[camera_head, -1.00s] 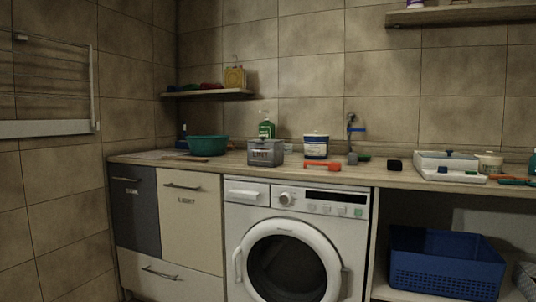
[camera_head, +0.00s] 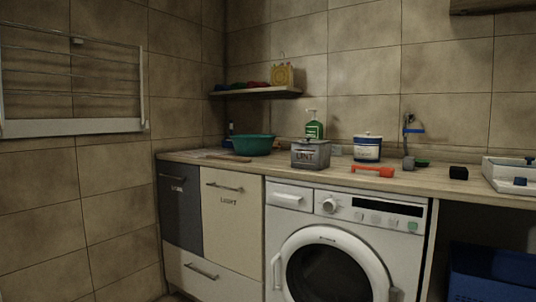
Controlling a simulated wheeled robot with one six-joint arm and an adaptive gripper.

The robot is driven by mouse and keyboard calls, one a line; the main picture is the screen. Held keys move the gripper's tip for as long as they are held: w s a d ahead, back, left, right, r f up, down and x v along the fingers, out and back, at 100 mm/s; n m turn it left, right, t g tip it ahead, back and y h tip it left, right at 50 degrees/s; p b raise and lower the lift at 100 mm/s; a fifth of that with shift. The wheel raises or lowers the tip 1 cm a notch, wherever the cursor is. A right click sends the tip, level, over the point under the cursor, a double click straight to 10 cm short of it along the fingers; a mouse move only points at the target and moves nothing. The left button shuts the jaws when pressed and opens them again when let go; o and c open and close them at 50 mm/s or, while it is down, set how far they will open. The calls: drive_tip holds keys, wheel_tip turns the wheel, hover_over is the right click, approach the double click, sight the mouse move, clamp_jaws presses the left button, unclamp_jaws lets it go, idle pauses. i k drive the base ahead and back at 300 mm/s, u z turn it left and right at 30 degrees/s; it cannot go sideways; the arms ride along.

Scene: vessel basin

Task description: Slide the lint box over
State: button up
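The lint box (camera_head: 311,154) is a small grey lidded box marked "LINT". It stands upright on the wooden counter (camera_head: 440,181), above the washing machine and near the counter's front edge. A green bottle stands behind it, and an orange-red tool lies to its right. My gripper is not in view.
A teal bowl (camera_head: 251,145) stands left of the box. The green bottle (camera_head: 314,127), white-and-blue tub (camera_head: 367,148), orange-red tool (camera_head: 373,171) and black block (camera_head: 458,173) share the counter. The washing machine (camera_head: 340,240) is below. A shelf (camera_head: 256,92) hangs above the bowl.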

sight(310, 156)
drive_tip(key=u, duration=0.15)
drive_tip(key=i, duration=1.05)
drive_tip(key=z, duration=0.35)
